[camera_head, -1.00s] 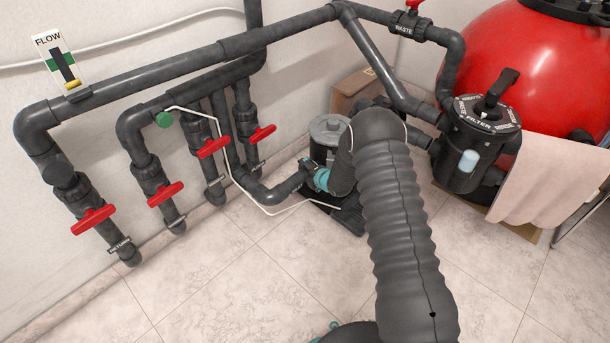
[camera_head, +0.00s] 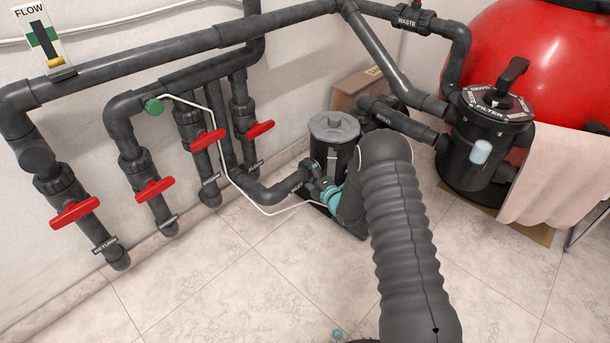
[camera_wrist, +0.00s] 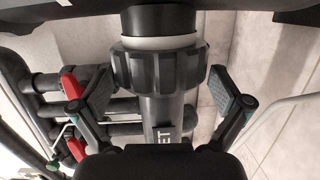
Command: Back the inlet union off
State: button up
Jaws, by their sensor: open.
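The inlet union (camera_wrist: 158,68) is a dark ribbed nut with a pale ring at its upper edge, in the middle of the wrist view. It sits around a dark pipe (camera_wrist: 163,112) with a label whose visible part reads "ET". My gripper (camera_wrist: 160,90) is open, one finger on each side of the nut and pipe, with visible gaps on both sides. In the head view my gripper (camera_head: 322,182) is at the pipe joint in front of the pump (camera_head: 334,127). The union (camera_head: 313,168) is small and partly hidden there.
Grey pipes with red-handled valves (camera_head: 207,139) stand along the wall at the left. A thin white cable (camera_head: 228,172) loops down near my gripper. The waste filter (camera_head: 487,140), a red tank (camera_head: 545,75) and a hanging towel (camera_head: 555,175) are at the right.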

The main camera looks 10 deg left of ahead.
dwell(0.4)
jog(key=shift+w+d, duration=0.4)
jog(key=shift+w, duration=0.15)
